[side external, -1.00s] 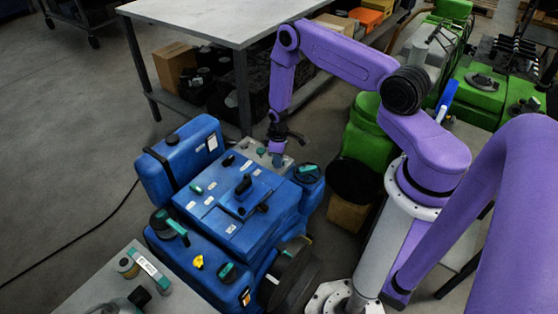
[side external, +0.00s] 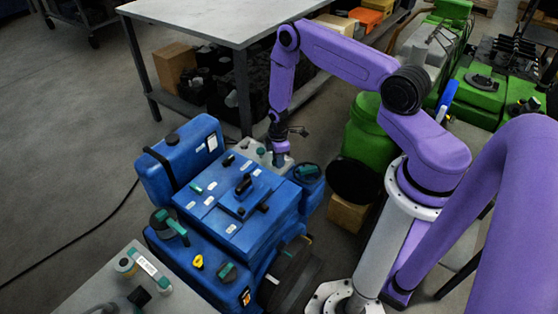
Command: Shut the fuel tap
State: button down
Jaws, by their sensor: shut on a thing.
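The blue diesel engine (side external: 235,200) stands in the middle of the side view. My gripper (side external: 279,163) points down at the grey plate (side external: 246,147) at the engine's back right corner. It is shut on a small part there, which seems to be the fuel tap. The fingers hide this part almost wholly, so its handle position cannot be told. A teal knob (side external: 261,152) sits just left of my gripper. A round blue cap with a teal handle (side external: 307,172) is to its right, apart from it.
A blue tank (side external: 180,155) rises at the engine's left. A grey bench (side external: 110,290) with loose parts is at front left. A steel table (side external: 215,22) stands behind, and green machinery (side external: 368,135) to the right. Open floor lies at left.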

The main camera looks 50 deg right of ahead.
jog(key=n, duration=0.4)
jog(key=n, duration=0.3)
dwell(0.5)
jog(key=c, duration=1)
grip_release()
jog(key=shift+c, duration=0.2)
jog(key=shift+r, duration=2.75)
